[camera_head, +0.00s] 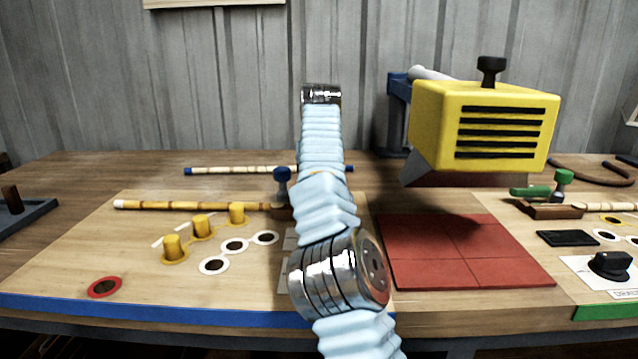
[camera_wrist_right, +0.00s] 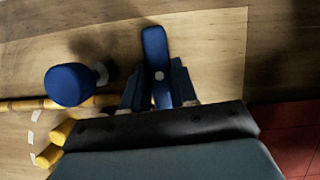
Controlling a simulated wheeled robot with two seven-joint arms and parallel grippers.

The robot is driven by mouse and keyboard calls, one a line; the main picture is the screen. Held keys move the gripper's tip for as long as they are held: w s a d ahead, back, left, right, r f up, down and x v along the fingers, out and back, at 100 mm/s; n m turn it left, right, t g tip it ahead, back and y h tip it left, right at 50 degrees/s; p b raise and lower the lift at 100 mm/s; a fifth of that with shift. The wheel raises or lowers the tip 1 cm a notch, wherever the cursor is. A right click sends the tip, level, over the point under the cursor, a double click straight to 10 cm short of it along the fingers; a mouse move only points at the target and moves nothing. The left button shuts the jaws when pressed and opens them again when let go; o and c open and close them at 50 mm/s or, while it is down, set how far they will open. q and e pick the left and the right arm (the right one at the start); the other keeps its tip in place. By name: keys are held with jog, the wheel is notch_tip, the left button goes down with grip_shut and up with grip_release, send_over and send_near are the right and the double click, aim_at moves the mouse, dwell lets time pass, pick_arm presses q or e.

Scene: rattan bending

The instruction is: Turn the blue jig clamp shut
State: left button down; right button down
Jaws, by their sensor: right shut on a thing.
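The blue jig clamp shows in the right wrist view as a blue lever (camera_wrist_right: 155,45) and a round blue knob (camera_wrist_right: 70,85) to its left. My right gripper (camera_wrist_right: 158,88) is shut on the lever, with a dark finger on each side of it. In the head view the blue knob (camera_head: 282,175) shows just left of my right arm, which hides the lever and the gripper. A banded rattan pole (camera_head: 165,205) lies on the left board, its right end by the clamp. It also shows in the right wrist view (camera_wrist_right: 22,105), passing by the knob. My left gripper is out of view.
Several yellow pegs (camera_head: 201,226) stand on the left board. A yellow slotted box (camera_head: 480,120) overhangs a red tiled pad (camera_head: 465,250) to the right. A green-handled clamp (camera_head: 545,190) and a black dial (camera_head: 610,264) are farther right. Another pole (camera_head: 235,170) lies behind.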

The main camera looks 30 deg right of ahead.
jog(key=shift+f+m, duration=0.15)
jog(key=shift+m, duration=0.45)
jog(key=c, duration=0.9)
grip_release()
